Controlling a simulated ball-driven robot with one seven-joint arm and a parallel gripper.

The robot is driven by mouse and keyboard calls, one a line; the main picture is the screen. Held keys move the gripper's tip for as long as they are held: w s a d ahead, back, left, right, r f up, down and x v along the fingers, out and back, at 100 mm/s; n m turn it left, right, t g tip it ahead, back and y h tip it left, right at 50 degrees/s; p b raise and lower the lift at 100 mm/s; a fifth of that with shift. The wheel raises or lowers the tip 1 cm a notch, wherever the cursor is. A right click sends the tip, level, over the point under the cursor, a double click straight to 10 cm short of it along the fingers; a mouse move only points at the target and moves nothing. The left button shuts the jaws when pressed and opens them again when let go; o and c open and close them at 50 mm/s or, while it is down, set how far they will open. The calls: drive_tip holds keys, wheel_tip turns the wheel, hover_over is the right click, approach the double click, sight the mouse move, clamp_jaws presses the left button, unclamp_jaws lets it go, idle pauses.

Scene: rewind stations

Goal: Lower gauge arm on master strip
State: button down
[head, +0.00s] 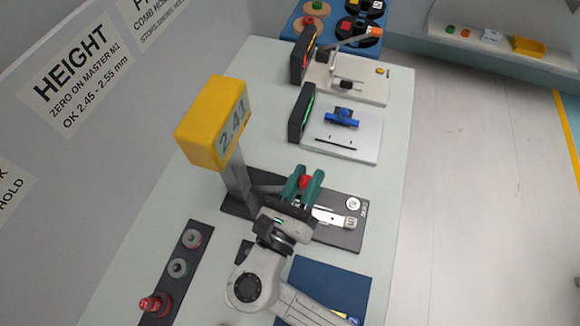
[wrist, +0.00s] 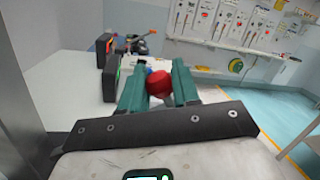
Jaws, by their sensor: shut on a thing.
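The height gauge is a yellow display box (head: 214,122) on a grey post, reading about 2.4-something, its last digit unclear. It stands on a dark base plate (head: 338,233). My gripper (head: 306,182) has green fingers and is shut on a red knob (head: 304,181), which looks like the end of the gauge arm. The red knob (wrist: 159,82) also shows between the fingers in the wrist view. A pale metal strip (head: 330,216) lies on the base plate, right of the gripper. The gauge tip and most of the arm are hidden behind my gripper, so contact with the strip cannot be seen.
A dark rack (head: 170,270) with round pieces and a red part lies at the lower left. A blue mat (head: 340,283) is in front, beside my arm. Two further stations (head: 343,138) stand behind on the pale bench. The wall sign (head: 75,75) reads HEIGHT.

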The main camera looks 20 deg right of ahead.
drive_tip(key=shift+s+d+f+m+g+b, duration=0.15)
drive_tip(key=shift+s+d+f+m+b, duration=0.2)
drive_tip(key=shift+f+m, duration=0.35)
drive_tip(key=shift+s+d+f+m+g+b, duration=0.2)
drive_tip(key=shift+d+f+m, duration=0.25)
drive_tip(key=shift+f+m, duration=0.15)
drive_tip(key=shift+s+d+f+m+g+b, duration=0.15)
drive_tip(key=shift+s+d+f+m+b, duration=0.2)
drive_tip(key=shift+f+m, duration=0.35)
drive_tip(key=shift+w, duration=0.1)
drive_tip(key=c, duration=0.9)
unclamp_jaws()
drive_tip(key=shift+o, duration=0.2)
drive_tip(key=shift+f, duration=0.1)
drive_tip(key=b+v, duration=0.1)
drive_tip(key=v, duration=0.9)
drive_tip(key=shift+s+a+b, duration=0.25)
drive_tip(key=shift+b, duration=0.05)
